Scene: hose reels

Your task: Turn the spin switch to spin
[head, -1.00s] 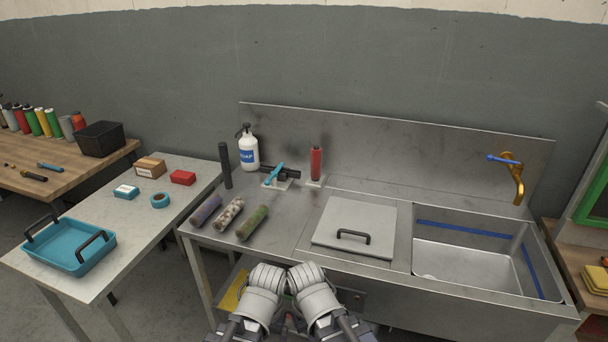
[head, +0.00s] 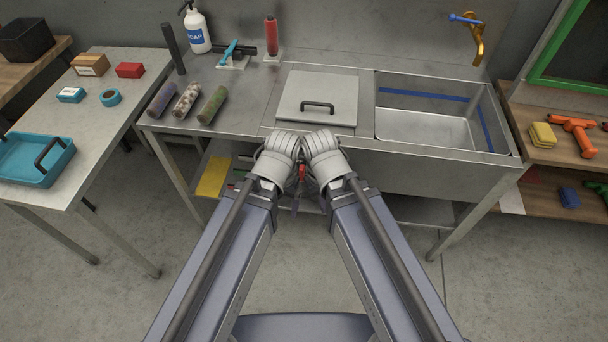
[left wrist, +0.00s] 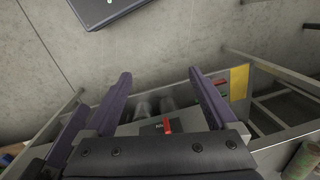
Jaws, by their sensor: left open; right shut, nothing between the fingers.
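In the left wrist view a small red lever (left wrist: 167,125), likely the spin switch, stands on a dark plate with pale marks too small to read. My left gripper (left wrist: 160,73) is open, with its two purple fingers apart and nothing between them; the lever shows lower, between the finger bases. Another purple finger at the left of that view seems to be my shut right gripper (left wrist: 80,115). In the head view both wrists meet in front of the bench and hide most of the grippers. A small red piece (head: 302,172) shows between the wrists; I cannot tell whether it is the switch.
The steel bench holds a grey lid with a black handle (head: 318,107), a sink (head: 423,128), several rolled tubes (head: 187,100) and a soap bottle (head: 197,32). A yellow panel (head: 213,176) is below. A side table (head: 100,155) stands left, shelves right. The floor is clear.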

